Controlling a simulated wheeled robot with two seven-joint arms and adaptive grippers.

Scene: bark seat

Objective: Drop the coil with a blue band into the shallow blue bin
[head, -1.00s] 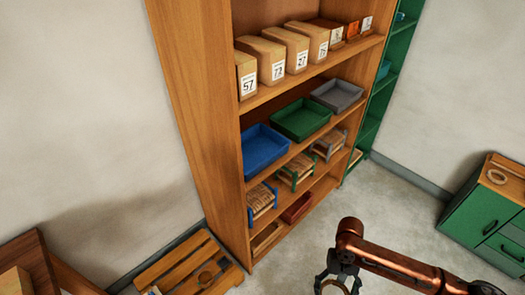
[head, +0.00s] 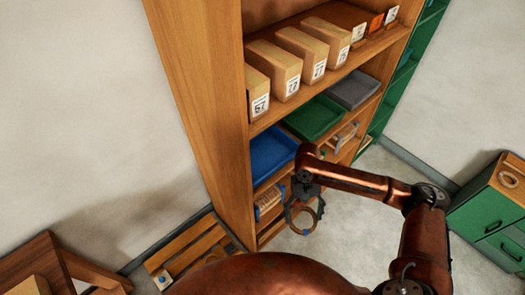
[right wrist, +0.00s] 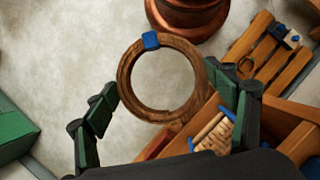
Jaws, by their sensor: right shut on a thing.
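The coil with a blue band is a brown ring; the right wrist view shows the coil (right wrist: 124,82) with its blue band (right wrist: 151,40) on the far side of the ring. In the head view the coil (head: 302,232) hangs below my right gripper (head: 304,207), which is shut on it. The right wrist view shows the gripper's two fingers (right wrist: 165,90) on either side of the ring. The shallow blue bin (head: 268,152) sits on a shelf, up and left of the gripper; no contents show in it. My left gripper is not in view.
A green bin (head: 315,117) and a grey bin (head: 353,91) stand beside the blue one, under a shelf of numbered boxes (head: 275,66). Small racks (head: 268,200) are below. A wooden pallet (right wrist: 262,50) with another coil (right wrist: 246,67) lies on the floor. A green cabinet (head: 490,222) stands at right.

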